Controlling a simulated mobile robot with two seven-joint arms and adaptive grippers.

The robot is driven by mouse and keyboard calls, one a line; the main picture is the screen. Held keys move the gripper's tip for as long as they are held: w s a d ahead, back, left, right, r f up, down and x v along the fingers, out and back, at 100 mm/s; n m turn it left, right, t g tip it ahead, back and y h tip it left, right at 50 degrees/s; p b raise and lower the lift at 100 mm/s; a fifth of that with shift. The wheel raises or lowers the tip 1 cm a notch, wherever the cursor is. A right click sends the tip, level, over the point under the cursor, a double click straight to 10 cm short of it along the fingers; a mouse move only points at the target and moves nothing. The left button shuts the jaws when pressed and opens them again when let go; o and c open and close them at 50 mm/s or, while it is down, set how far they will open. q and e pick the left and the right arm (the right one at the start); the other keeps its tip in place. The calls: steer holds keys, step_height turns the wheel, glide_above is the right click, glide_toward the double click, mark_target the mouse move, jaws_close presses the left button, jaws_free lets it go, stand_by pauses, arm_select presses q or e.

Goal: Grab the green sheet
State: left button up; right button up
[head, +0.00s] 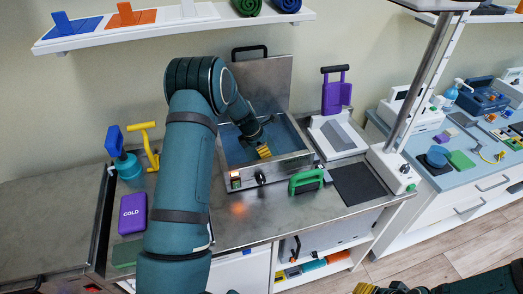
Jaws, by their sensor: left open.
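A flat green sheet (126,252) lies on the metal counter at the lower left, partly covered by my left arm. A smaller green flat piece (461,160) lies on the right-hand counter; I cannot tell which of the two is meant. My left gripper (264,151), with yellow fingertips, is open and points down over the water bath (296,160), apart from both green pieces. Whether anything lies under its fingertips is hard to see. My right gripper (370,288) shows only in part at the bottom edge, so its jaws cannot be judged.
The bath's lid (262,80) stands raised behind it. A green-handled tool (306,180) sits at its front right. A dark mat (358,184) and a pole (422,75) are to the right.

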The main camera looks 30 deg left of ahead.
arm_select(q)
steer(key=shift+x, duration=0.75)
steer(key=shift+w, duration=0.1)
